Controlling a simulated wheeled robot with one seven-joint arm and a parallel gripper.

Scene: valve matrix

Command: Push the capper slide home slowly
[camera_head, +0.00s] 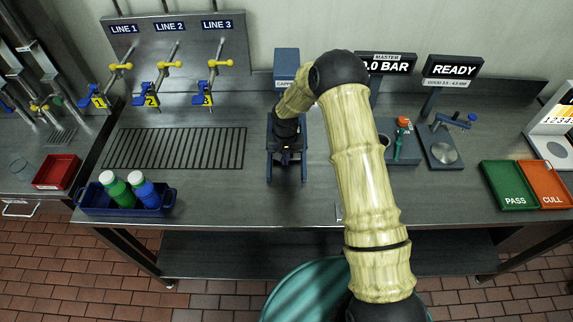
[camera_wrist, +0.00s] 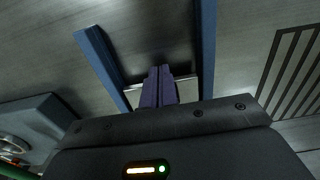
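The capper (camera_head: 287,62) is a blue-grey box with a partly hidden label at the back of the bench. Two blue rails (camera_head: 270,165) run from it toward the front. My arm hides much of the space between them. My gripper (camera_head: 287,160) is low between the rails. In the wrist view its two purple fingers (camera_wrist: 158,86) are together, with nothing seen between them. A pale plate, perhaps the slide (camera_wrist: 188,90), shows on both sides of the fingers between the rails (camera_wrist: 207,50). I cannot tell whether the fingers touch it.
A slatted drain grate (camera_head: 175,148) lies left of the rails. A blue caddy (camera_head: 95,205) with green and blue bottles stands at the front left. Right of my arm are a small fixture (camera_head: 402,150), a gauge stand (camera_head: 440,150), and the PASS (camera_head: 510,185) and CULL (camera_head: 548,185) trays.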

